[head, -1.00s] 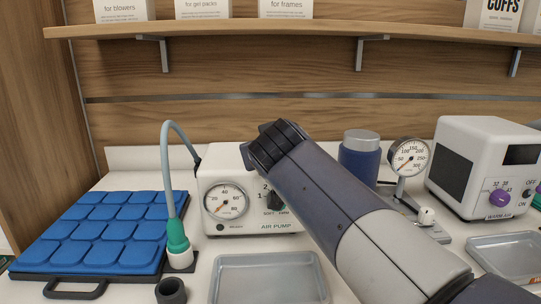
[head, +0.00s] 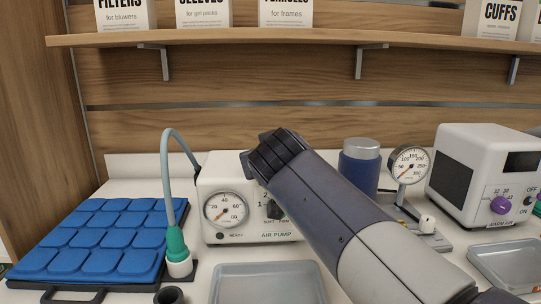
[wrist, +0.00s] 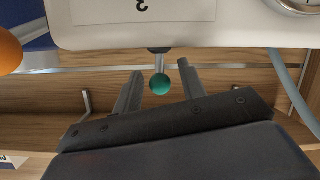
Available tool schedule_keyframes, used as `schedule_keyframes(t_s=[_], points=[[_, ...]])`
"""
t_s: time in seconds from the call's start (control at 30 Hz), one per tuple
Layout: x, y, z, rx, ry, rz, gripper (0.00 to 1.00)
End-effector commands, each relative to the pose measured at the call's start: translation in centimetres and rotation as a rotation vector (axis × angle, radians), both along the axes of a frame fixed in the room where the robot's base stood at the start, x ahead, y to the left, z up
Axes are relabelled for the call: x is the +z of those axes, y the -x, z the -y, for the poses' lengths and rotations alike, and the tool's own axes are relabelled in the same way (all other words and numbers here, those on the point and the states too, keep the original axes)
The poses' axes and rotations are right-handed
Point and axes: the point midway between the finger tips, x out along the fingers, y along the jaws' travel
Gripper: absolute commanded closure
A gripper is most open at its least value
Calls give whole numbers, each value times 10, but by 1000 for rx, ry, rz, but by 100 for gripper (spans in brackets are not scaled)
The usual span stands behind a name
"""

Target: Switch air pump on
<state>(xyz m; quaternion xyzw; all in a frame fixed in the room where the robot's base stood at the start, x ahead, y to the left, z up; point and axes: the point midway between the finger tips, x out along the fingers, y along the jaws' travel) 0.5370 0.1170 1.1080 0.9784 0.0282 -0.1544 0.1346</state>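The white air pump (head: 212,186) stands at the back of the counter in the head view. Its round gauge (head: 226,210) shows at the left of its face, and a black selector knob (head: 274,211) is partly covered by my arm. In the wrist view, which is upside down, the pump's white body (wrist: 240,32) fills the top. A green ball (wrist: 160,84) on a short metal stem stands out past the pump's edge. My gripper (wrist: 158,87) is open, its fingers on either side of the green ball with gaps showing. The fingers are hidden in the head view.
A blue pad (head: 112,238) and a hose with a green connector (head: 176,243) are left of the pump. A metal tray (head: 268,288) lies in front. A blue canister (head: 360,168), a gauge (head: 409,165) and a white warmer (head: 480,160) stand right. A shelf (head: 300,38) runs above.

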Motion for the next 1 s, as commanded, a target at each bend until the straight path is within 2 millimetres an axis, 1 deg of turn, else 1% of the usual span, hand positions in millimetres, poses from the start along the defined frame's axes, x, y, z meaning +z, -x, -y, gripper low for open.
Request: schedule_keyframes(t_s=[0.17, 0.4, 0.6, 0.77, 1.0], points=[[8, 21, 0, 2, -2, 4, 61], [22, 65, 0, 4, -1, 3, 61], [30, 92, 0, 4, -1, 2, 61], [33, 100, 1, 1, 0, 1, 61], [32, 101, 1, 0, 0, 0, 61]])
